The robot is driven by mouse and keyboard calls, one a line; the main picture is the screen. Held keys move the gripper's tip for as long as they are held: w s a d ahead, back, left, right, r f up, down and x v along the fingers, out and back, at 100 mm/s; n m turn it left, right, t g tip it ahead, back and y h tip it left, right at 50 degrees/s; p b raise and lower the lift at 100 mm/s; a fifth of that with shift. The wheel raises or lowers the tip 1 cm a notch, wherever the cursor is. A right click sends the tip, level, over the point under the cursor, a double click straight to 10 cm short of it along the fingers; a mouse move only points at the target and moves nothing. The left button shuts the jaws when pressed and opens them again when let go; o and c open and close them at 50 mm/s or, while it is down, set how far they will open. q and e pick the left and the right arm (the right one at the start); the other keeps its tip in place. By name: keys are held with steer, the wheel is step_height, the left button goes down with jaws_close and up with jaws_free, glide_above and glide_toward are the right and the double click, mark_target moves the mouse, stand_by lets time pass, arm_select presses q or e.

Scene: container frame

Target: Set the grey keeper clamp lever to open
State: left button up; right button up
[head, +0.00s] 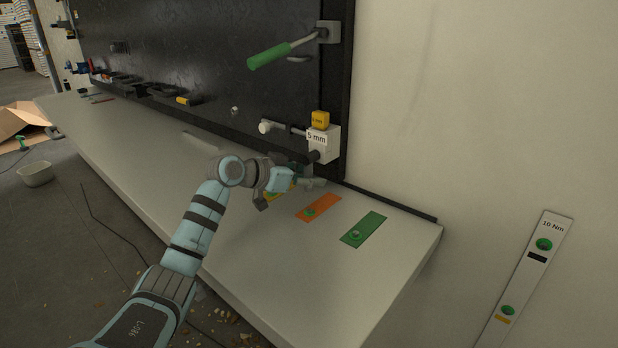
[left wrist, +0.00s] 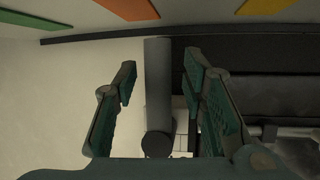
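My left gripper (head: 298,176) is low in front of the black panel, just below a white block (head: 325,143) marked "5 mm". In the left wrist view its two fingers (left wrist: 160,88) are spread. A dark grey cylindrical bar (left wrist: 158,85), which looks like the clamp lever's grip, lies between them with a visible gap on each side. In the head view a dark round piece (head: 316,156) sticks out of the block just above the gripper; the gripper partly hides this area. A pale grey handle (head: 267,127) on a rod points left from the block. My right gripper is not in view.
A yellow cube (head: 320,120) sits on the block. A green-handled lever (head: 270,56) is higher on the black panel (head: 215,60). Orange (head: 318,207) and green (head: 363,230) plates lie on the pale bench (head: 330,270). The bench's right end is otherwise clear.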

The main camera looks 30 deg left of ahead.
arm_select(q)
steer(key=v, duration=1.2)
steer(key=shift+d, duration=0.1)
